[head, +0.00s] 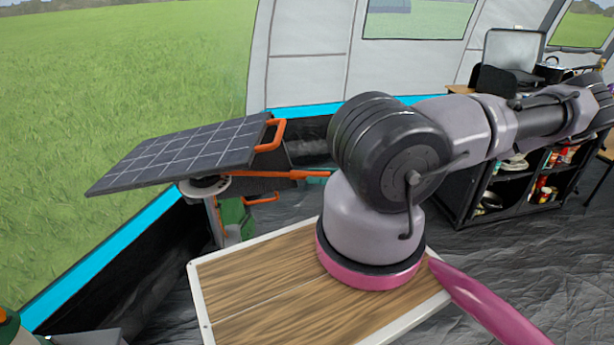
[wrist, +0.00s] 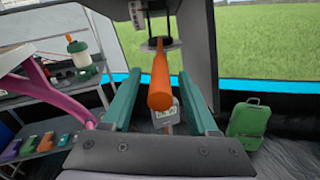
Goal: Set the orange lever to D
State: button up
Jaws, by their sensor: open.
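The orange lever (wrist: 160,82) points toward the wrist camera, between the two teal fingers of my gripper (wrist: 160,110). The fingers are apart, with a gap on each side of the lever. The lever's far end meets a post under a dark panel. A small white label or display (wrist: 167,113) shows behind the lever. I cannot make out a D mark or the lever's setting.
An orange handle (head: 272,135) sticks out from the panel's edge. A wooden-topped table (head: 270,290) is in front. A green case (wrist: 248,120) stands on the right in the wrist view. Shelves with coloured items (wrist: 40,143) are on the left.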

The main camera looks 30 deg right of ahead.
aim_at(293, 175)
jog(key=shift+x, duration=1.55)
grip_shut()
jog(key=shift+d, duration=0.1)
